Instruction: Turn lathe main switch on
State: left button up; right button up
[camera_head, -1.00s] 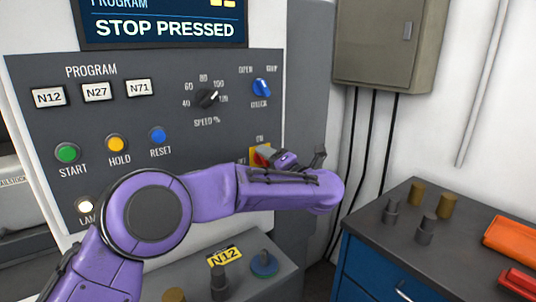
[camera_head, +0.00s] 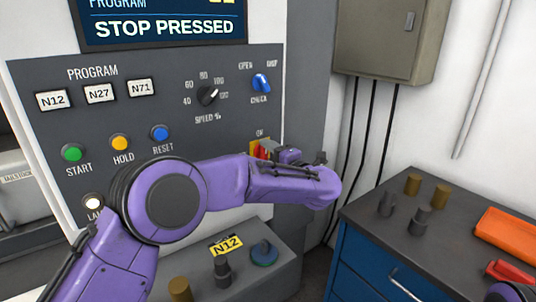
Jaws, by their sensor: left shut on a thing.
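The main switch (camera_head: 261,153) is a red handle on a yellow plate at the lower right of the grey control panel (camera_head: 215,128). An ON label stands just above it. My left gripper (camera_head: 267,149) is at the switch, shut on the red handle. The gripper and my purple forearm hide much of the plate and the lower label, so the handle's exact angle is hard to tell. The screen (camera_head: 163,24) above reads STOP PRESSED. My right gripper does not show.
The panel also carries a blue selector (camera_head: 261,84), a speed knob (camera_head: 208,95) and START (camera_head: 73,153), HOLD (camera_head: 120,143) and RESET (camera_head: 160,134) buttons. A tool shelf (camera_head: 275,280) lies below my arm. A blue cabinet (camera_head: 375,271) with loose parts stands at right.

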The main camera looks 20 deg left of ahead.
pick_arm(q)
jog(key=shift+d, duration=0.1)
jog(key=o, duration=1)
jog(key=shift+o, duration=0.2)
jog(key=b+v, duration=0.3)
jog(key=v, duration=0.7)
jog(key=shift+s+d, duration=0.2)
jog(key=shift+d, duration=0.05)
jog(key=shift+f, duration=0.1)
